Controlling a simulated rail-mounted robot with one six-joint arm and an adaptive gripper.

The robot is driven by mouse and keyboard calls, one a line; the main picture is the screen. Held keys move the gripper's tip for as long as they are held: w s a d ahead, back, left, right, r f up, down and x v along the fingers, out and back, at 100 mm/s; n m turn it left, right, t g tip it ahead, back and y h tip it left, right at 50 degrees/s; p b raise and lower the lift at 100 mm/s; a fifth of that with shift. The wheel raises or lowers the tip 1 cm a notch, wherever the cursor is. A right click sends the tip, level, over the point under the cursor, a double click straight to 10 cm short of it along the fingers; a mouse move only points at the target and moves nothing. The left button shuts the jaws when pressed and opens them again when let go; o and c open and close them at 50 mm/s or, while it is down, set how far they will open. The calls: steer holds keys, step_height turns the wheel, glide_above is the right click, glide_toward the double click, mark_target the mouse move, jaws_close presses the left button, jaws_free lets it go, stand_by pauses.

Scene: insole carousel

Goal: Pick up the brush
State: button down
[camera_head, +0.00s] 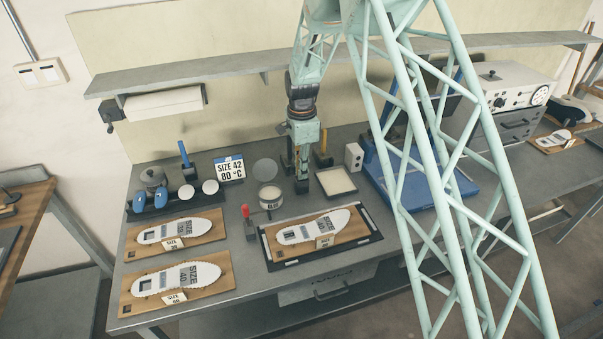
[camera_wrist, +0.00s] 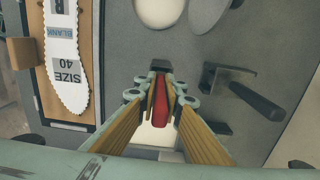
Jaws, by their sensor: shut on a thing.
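The brush shows as a red handle (camera_wrist: 160,103) between my gripper's fingers in the wrist view; its bristle end is hidden. My gripper (camera_wrist: 160,85) is shut on this red handle, with a finger on each side. In the head view my gripper (camera_head: 302,184) points down over the grey bench, to the right of the glue pot (camera_head: 270,197) and left of a pale tray (camera_head: 336,181). The brush cannot be made out there. I cannot tell whether it touches the bench.
A framed board with a white insole (camera_head: 312,228) lies in front of my gripper. A dark-handled tool (camera_wrist: 255,100) is beside my gripper. A blue machine base (camera_head: 415,183) stands to the right. A shelf (camera_head: 190,77) runs behind.

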steer(key=shift+r, duration=4.85)
steer(key=shift+a, duration=0.1)
